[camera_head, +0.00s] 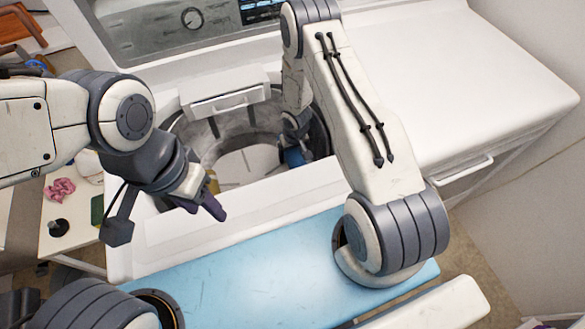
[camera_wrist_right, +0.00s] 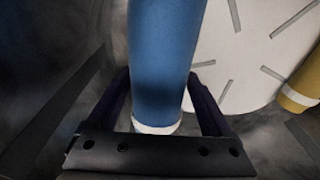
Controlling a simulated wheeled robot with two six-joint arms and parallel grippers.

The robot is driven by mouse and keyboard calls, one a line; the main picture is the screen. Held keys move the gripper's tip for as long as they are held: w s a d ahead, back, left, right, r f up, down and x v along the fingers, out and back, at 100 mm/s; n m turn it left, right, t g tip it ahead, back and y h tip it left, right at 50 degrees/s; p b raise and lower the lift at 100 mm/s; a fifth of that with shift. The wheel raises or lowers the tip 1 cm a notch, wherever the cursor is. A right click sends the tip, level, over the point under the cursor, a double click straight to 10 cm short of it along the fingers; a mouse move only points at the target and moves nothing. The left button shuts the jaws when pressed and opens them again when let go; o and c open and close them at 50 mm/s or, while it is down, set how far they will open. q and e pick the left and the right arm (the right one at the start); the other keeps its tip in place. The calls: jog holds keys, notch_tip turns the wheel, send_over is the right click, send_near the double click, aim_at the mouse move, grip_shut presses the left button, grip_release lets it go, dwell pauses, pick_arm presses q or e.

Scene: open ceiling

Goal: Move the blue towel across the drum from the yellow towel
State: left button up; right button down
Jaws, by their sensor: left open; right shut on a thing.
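The blue towel (camera_wrist_right: 165,50) is a rolled blue cylinder with a white end. My right gripper (camera_wrist_right: 160,103) is shut on it, a finger on each side. In the head view the towel (camera_head: 294,158) shows at the right side inside the drum (camera_head: 200,136), partly hidden by my right gripper (camera_head: 294,136). The yellow towel (camera_wrist_right: 302,82) is at the right edge of the right wrist view, across the pale drum floor. In the head view only a bit of it (camera_head: 213,182) shows at the drum's left, behind my left gripper (camera_head: 204,204), which is open and empty over the front rim.
A light blue surface (camera_head: 240,275) lies in front. A side table at left holds a pink cloth (camera_head: 59,190) and a small black object (camera_head: 58,228).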

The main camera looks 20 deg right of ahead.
notch_tip(320, 180, down, 7)
jog(key=b, duration=0.5)
jog(key=shift+w+r, duration=0.1)
jog(key=shift+r, duration=0.25)
grip_release()
jog(key=shift+f, duration=0.2)
jog(key=shift+r, duration=0.15)
